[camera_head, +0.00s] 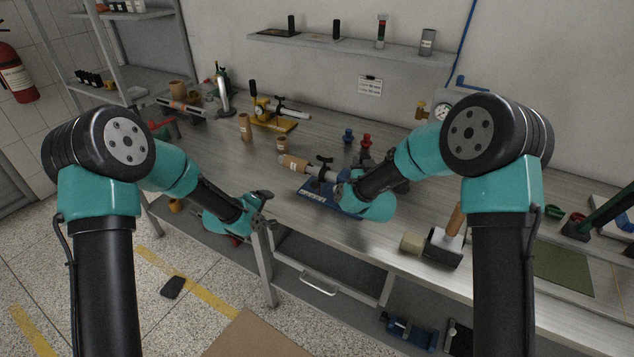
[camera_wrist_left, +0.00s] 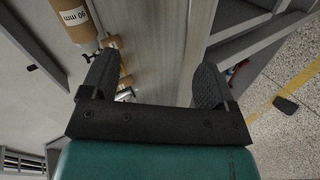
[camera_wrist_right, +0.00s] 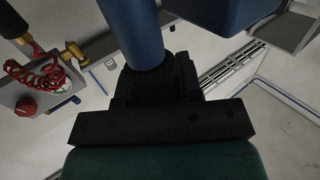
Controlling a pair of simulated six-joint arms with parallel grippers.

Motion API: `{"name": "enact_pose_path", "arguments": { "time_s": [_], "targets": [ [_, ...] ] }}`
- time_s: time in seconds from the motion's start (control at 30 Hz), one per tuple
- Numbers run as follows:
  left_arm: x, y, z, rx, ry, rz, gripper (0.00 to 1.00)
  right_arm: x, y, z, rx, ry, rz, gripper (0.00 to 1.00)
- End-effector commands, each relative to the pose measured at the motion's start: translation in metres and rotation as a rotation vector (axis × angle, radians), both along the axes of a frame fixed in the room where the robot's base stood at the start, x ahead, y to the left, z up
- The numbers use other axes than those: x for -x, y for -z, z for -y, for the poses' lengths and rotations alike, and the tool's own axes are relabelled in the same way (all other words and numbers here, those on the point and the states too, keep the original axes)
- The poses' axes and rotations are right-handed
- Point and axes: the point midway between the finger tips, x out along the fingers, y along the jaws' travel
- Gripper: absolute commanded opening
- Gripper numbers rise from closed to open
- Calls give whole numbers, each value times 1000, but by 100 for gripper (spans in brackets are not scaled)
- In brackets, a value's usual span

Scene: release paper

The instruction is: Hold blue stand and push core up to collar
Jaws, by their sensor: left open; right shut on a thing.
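The blue stand (camera_head: 317,194) sits on the bench near its front edge, with a grey shaft and a dark clamp above its base. A tan cardboard core (camera_head: 292,163) with a white label lies at the shaft's left end. My left gripper (camera_head: 268,208) is open and empty, in front of the bench edge. A core labelled "80 mm" (camera_wrist_left: 72,18) shows beyond its left finger in the left wrist view.
Loose cardboard cores (camera_head: 245,127) stand behind the blue stand, near a yellow-based fixture (camera_head: 275,122). Red (camera_head: 366,141) and blue (camera_head: 348,136) fittings stand behind it too. A mallet (camera_head: 446,242) lies to the right. The bench left of the stand is mostly clear.

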Motion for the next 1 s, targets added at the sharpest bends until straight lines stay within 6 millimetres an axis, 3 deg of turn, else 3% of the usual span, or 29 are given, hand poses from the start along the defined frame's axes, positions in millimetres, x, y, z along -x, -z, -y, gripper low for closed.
{"name": "enact_pose_path", "arguments": {
  "time_s": [0.1, 0.2, 0.37, 1.0],
  "targets": [
    [-26, -38, 12, 88, -25, 54, 81, 0, 0, 0, 0, 0, 0, 0],
    [-42, -61, 25, 156, -25, 70, 81, 0, 0, 0, 0, 0, 0, 0],
    [-56, -85, 38, 226, -24, 82, 81, 0, 0, 0, 0, 0, 0, 0],
    [-64, -87, 44, 242, -23, 81, 81, 0, 0, 0, 0, 0, 0, 0]
  ]
}}
